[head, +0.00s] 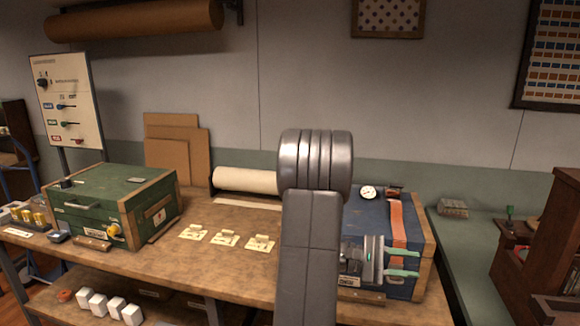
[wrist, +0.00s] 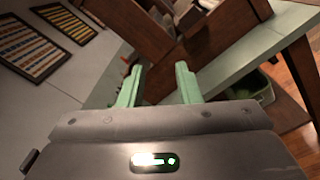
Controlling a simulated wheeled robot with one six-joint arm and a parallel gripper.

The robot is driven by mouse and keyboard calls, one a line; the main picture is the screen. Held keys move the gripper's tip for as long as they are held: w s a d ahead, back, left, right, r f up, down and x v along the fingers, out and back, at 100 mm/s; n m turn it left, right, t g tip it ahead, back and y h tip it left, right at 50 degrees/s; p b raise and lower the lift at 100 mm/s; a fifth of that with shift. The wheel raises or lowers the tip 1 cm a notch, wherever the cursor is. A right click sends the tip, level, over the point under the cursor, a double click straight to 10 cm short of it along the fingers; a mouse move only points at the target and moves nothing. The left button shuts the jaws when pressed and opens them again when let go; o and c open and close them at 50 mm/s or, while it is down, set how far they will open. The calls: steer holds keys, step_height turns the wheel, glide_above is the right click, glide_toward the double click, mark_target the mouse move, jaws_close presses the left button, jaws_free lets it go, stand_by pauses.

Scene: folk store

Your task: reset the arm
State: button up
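My arm (head: 310,235) rises through the middle of the head view. My gripper (head: 415,264) is at the right, in front of the blue case (head: 365,218) in that view, with its green fingers pointing right. In the wrist view my gripper (wrist: 158,80) shows its two green fingers apart, with nothing seen between them but the dark wooden furniture behind. Whether it touches the case cannot be told. My arm hides part of the workbench and the left part of the case.
A green box (head: 118,190) stands on the left of the wooden workbench (head: 215,275), with cream plates (head: 225,239) near the middle. A sign panel (head: 66,100) stands at the back left. A green counter (head: 470,255) and wooden shelving (head: 545,240) are at the right.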

steer(key=f+m+b, duration=0.1)
steer(key=b, duration=0.1)
steer(key=d+f+m+b, duration=0.1)
steer(key=b, duration=0.2)
steer(key=d+f+m+b, duration=0.1)
steer(key=b, duration=0.2)
steer(key=shift+s+d+f, duration=0.1)
steer(key=shift+s+f, duration=0.15)
steer(key=shift+f, duration=0.1)
steer(key=shift+m+b, duration=0.3)
steer(key=shift+b, duration=0.05)
